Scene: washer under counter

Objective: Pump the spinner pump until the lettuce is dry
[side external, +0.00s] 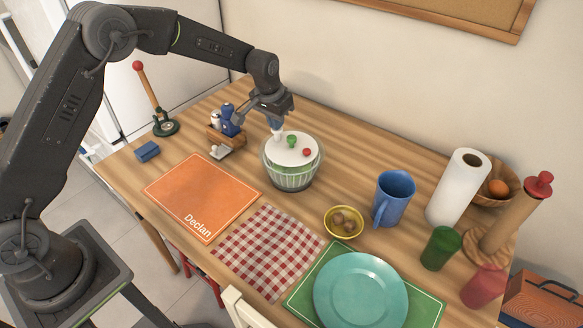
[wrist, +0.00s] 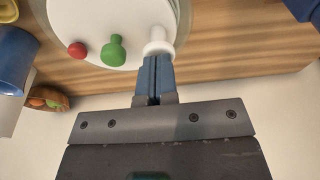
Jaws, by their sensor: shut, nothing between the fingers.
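The salad spinner is a clear ribbed bowl (side external: 291,181) with a white lid (side external: 284,155) on top, standing on the wooden table. The lid bears a white pump (side external: 278,136), a green knob (side external: 291,140) and a red knob (side external: 307,152). The wrist view also shows the white pump (wrist: 158,41), green knob (wrist: 113,50) and red knob (wrist: 77,49). My gripper (wrist: 154,64) is shut and empty, its blue fingertips at the white pump from above; I cannot tell whether they touch it. Some green shows through the bowl; the lettuce itself is not clear.
A condiment caddy (side external: 226,139) stands close left of the spinner. A yellow bowl (side external: 343,222), blue mug (side external: 393,197) and paper towel roll (side external: 458,187) stand to the right. An orange placemat (side external: 203,197) and checked cloth (side external: 268,250) lie flat in front.

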